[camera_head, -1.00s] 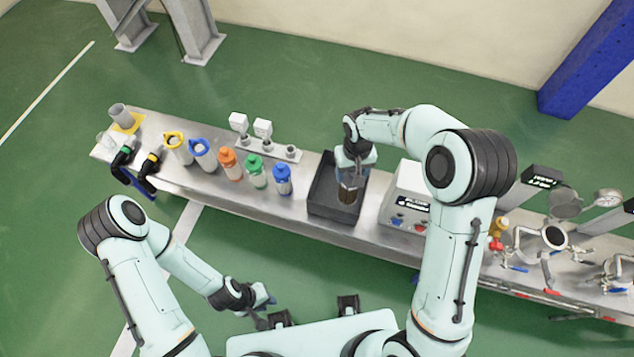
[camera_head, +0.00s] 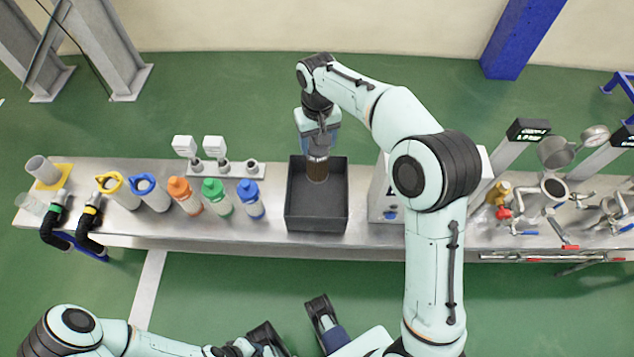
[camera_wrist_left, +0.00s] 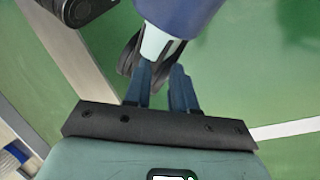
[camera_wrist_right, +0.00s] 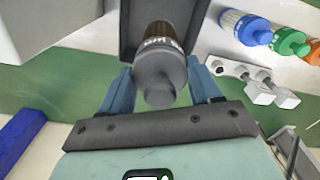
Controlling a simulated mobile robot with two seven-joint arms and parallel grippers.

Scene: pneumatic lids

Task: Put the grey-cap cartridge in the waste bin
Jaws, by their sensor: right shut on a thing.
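The grey-cap cartridge (camera_wrist_right: 160,70) is between the fingers of my right gripper (camera_wrist_right: 160,88), which is shut on it. In the head view the cartridge (camera_head: 317,170) hangs, brown body down, from my right gripper (camera_head: 318,145) over the dark open bin (camera_head: 317,222). The bin's wall also shows behind it in the right wrist view (camera_wrist_right: 128,35). I cannot tell how far the cartridge reaches into the bin. My left gripper (camera_wrist_left: 160,85) has its fingers apart with nothing between them, low in front of the bench.
Orange (camera_head: 184,195), green (camera_head: 216,196) and blue-capped (camera_head: 250,198) cartridges stand left of the bin. White units on a rack (camera_head: 222,165) stand behind them. A white box (camera_head: 384,205) is close on the right. Valves and gauges (camera_head: 553,190) fill the right end.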

